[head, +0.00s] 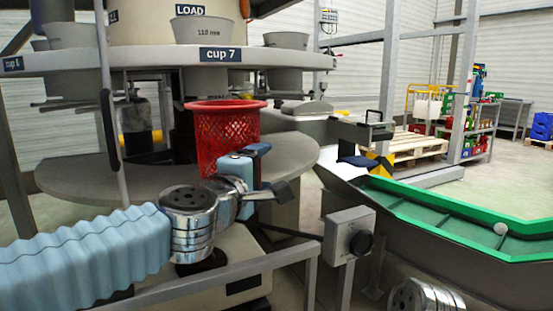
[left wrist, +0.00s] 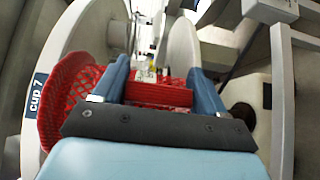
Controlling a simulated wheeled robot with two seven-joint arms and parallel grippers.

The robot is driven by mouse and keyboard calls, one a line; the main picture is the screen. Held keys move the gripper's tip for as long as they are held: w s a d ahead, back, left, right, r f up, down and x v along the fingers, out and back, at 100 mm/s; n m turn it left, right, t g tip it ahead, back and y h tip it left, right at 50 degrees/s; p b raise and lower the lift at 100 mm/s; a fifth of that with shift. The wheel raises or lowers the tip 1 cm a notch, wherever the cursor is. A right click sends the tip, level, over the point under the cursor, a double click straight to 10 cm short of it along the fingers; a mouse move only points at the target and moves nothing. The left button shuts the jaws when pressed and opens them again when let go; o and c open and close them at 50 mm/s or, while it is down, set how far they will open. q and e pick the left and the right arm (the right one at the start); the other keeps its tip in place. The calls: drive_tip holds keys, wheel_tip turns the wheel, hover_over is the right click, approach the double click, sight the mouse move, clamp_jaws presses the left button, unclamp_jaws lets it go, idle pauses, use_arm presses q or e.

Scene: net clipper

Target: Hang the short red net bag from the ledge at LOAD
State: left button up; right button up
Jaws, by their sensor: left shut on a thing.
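The red net bag (head: 222,140) hangs upright below the cup 7 plate (head: 220,55), with its wide red rim at the top. My left gripper (head: 250,158) is at the front right side of the bag. In the left wrist view the gripper (left wrist: 158,78) is shut on the bag, with red net (left wrist: 158,95) between its two blue fingers. The flared rim (left wrist: 65,105) shows to the left there. The LOAD sign (head: 190,10) is above cup 7. I cannot tell whether the rim touches any ledge. My right gripper is not in view.
A grey round table (head: 90,180) lies behind and below the bag. A grey rail (head: 210,282) and control box (head: 349,235) stand in front. A green-edged trough (head: 450,215) is at the right. A thin vertical post (head: 110,110) stands left of the bag.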

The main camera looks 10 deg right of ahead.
use_arm(q)
drive_tip(key=shift+w+a, duration=0.25)
drive_tip(key=shift+w, duration=0.6)
drive_tip(key=shift+w+a, duration=0.25)
drive_tip(key=shift+w, duration=0.65)
drive_tip(key=shift+w+a, duration=0.25)
drive_tip(key=shift+w, duration=0.6)
drive_tip(key=shift+w+a, duration=0.25)
drive_tip(key=shift+w, duration=0.5)
drive_tip(key=shift+w+a, duration=0.2)
drive_tip(key=shift+w, duration=0.55)
drive_tip(key=shift+w+a, duration=0.25)
drive_tip(key=shift+w, duration=0.5)
drive_tip(key=w+a+p, duration=0.3)
drive_tip(key=w, duration=0.7)
drive_tip(key=shift+a, duration=0.15)
drive_tip(key=shift+f, duration=0.1)
drive_tip(key=o, duration=1.2)
